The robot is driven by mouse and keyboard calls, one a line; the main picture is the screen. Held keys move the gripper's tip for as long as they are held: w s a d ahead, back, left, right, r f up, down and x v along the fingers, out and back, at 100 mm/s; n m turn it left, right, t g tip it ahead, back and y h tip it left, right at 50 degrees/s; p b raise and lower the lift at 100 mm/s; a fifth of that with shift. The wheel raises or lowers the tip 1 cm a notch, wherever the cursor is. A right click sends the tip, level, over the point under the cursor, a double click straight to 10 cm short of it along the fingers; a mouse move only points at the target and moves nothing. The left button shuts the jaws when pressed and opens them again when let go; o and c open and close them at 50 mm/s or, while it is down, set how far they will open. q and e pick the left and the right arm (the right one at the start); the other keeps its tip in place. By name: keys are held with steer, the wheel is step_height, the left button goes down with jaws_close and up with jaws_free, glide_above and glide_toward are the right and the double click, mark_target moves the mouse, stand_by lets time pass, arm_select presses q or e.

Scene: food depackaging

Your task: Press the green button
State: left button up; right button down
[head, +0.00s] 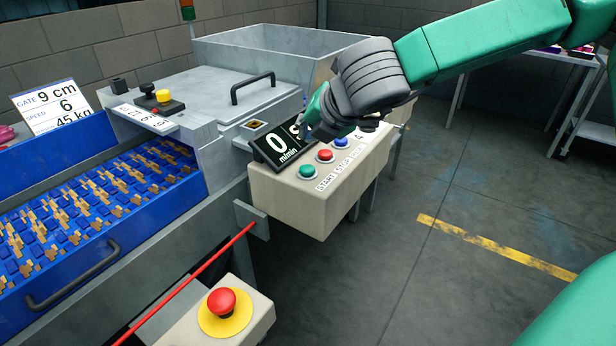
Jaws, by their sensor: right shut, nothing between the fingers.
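The green button (306,171) sits on the sloped top of a beige control box (292,205), above the printed word START. A red button (325,155) and a blue button (341,142) are in the same row, farther back. My right gripper (308,134) reaches in from the upper right and is shut and empty. Its tip is behind and above the green button, in front of the black display (277,147) reading 0 m/min, and hides part of it. I see a gap between the gripper and the green button. My left gripper is not in view.
A red emergency button (222,302) on a yellow disc is at the front. A red rod (190,284) runs beside the blue conveyor tray (90,262). A metal housing with a black handle (253,87) stands left of the display. The floor at right is clear.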

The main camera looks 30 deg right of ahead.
mark_target(308, 168)
steer(key=f+b, duration=0.2)
steer(key=f, duration=0.2)
steer(key=shift+a+b, duration=0.2)
steer(key=shift+b, duration=0.15)
steer(key=shift+f, duration=0.3)
steer(key=shift+d, duration=0.1)
steer(key=shift+f+b, duration=0.1)
steer(key=shift+b, duration=0.2)
stand_by(0.4)
steer(key=shift+f, duration=0.2)
steer(key=shift+f+b, duration=0.55)
steer(key=shift+b, duration=0.15)
stand_by(0.5)
steer(key=shift+r, duration=0.1)
steer(key=shift+r+p, duration=0.85)
steer(key=shift+r, duration=0.05)
